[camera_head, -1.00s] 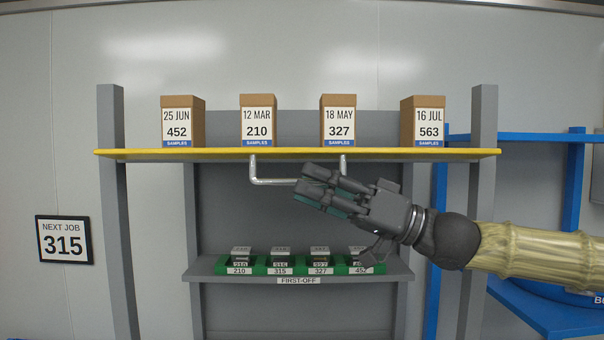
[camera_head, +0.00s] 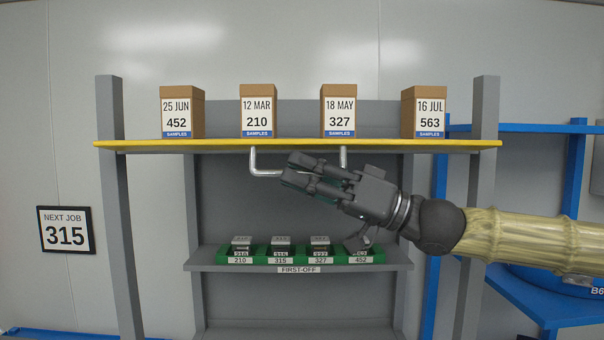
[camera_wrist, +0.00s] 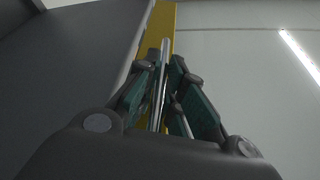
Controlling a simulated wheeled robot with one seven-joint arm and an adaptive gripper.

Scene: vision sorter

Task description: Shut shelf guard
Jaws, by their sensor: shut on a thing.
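The shelf guard seems to be the yellow-edged board (camera_head: 210,147), seen nearly edge-on and level across the upper part of the rack. A silver U-shaped handle (camera_head: 262,172) hangs below its edge. My gripper (camera_head: 292,174) comes in from the right and is shut on the handle's crossbar. In the wrist view, the silver bar (camera_wrist: 164,58) runs between the green-padded fingers (camera_wrist: 160,90), with the yellow board (camera_wrist: 163,18) beyond. The fingers hide the right part of the crossbar in the head view.
Several sample boxes (camera_head: 257,108) stand in a row above the yellow edge. Below is a grey shelf (camera_head: 205,262) with a green holder (camera_head: 300,260) of labelled parts. Grey posts (camera_head: 113,200) flank the rack, and a blue frame (camera_head: 571,185) stands at right.

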